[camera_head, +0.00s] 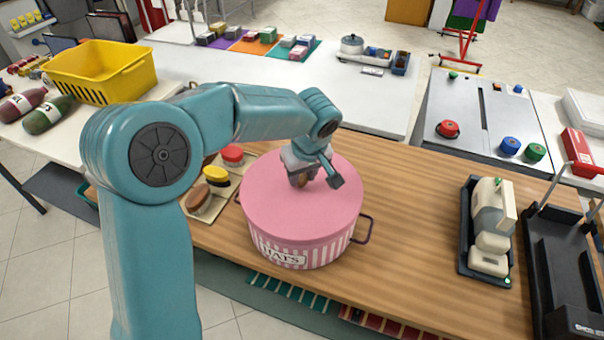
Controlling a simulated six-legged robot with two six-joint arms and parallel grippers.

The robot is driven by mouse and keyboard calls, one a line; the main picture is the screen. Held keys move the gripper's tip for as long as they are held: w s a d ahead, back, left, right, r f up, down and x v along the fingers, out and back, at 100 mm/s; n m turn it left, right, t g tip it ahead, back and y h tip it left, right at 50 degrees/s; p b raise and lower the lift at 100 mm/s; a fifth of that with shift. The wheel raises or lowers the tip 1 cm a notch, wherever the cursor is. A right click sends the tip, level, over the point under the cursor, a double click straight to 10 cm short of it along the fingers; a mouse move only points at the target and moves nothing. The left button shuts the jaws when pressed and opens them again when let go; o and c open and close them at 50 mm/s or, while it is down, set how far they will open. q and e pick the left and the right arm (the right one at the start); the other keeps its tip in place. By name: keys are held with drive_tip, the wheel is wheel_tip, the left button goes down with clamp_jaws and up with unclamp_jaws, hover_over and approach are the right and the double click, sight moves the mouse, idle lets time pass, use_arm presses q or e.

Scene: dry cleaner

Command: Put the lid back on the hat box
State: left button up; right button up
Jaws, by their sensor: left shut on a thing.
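The hat box (320,250), pink and white striped with a "HATS" label and a dark side handle, stands upright on the wooden counter. The round plain pink lid (335,205) lies over its top, level and lined up with the box. I cannot tell if a thin gap is left under its rim. My left gripper (302,180) reaches down over the lid's middle and is shut on a small brownish knob (300,181), mostly hidden by the fingers. My right gripper is not in view.
A cream device in a dark tray (490,230) and a black stand (565,270) are at the right. The counter (420,200) between is clear.

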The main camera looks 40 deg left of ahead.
use_arm(q)
drive_tip(key=shift+f+b, duration=0.2)
drive_tip(key=shift+b, duration=0.45)
idle(1.1)
idle(0.3)
drive_tip(key=o, duration=1.6)
drive_tip(key=shift+o, duration=0.2)
drive_tip(key=shift+r, duration=0.1)
drive_tip(key=shift+r+p, duration=2.35)
drive_tip(key=shift+r, duration=1.1)
